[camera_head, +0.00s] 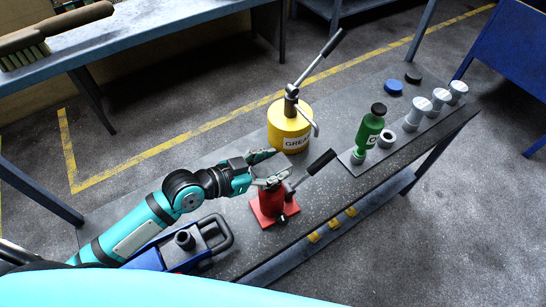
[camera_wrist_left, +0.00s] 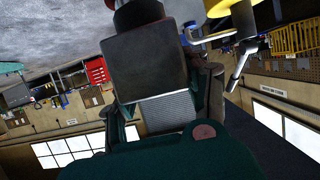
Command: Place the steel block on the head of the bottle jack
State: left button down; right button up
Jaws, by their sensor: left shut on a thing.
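The red bottle jack (camera_head: 271,203) stands upright on the workbench, with a dark handle (camera_head: 320,161) angled up to the right. My left gripper (camera_head: 265,168) is right over the jack's top and is shut on the grey steel block (camera_head: 274,167). My right gripper is not in view.
A yellow grease can (camera_head: 289,128) with a tall lever stands close behind the jack. A green bottle (camera_head: 370,130) and several grey parts stand to the right. A blue tool carrier (camera_head: 205,242) lies front left. Bare bench (camera_head: 325,195) lies right of the jack.

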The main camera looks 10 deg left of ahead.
pick_arm(q)
jog(key=shift+w, duration=0.1)
dwell(0.3)
jog(key=c, duration=0.6)
grip_release()
jog(key=shift+s+f, duration=0.15)
jog(key=shift+s, duration=0.05)
jog(key=shift+b+v, duration=1.35)
jog(key=shift+v, duration=4.65)
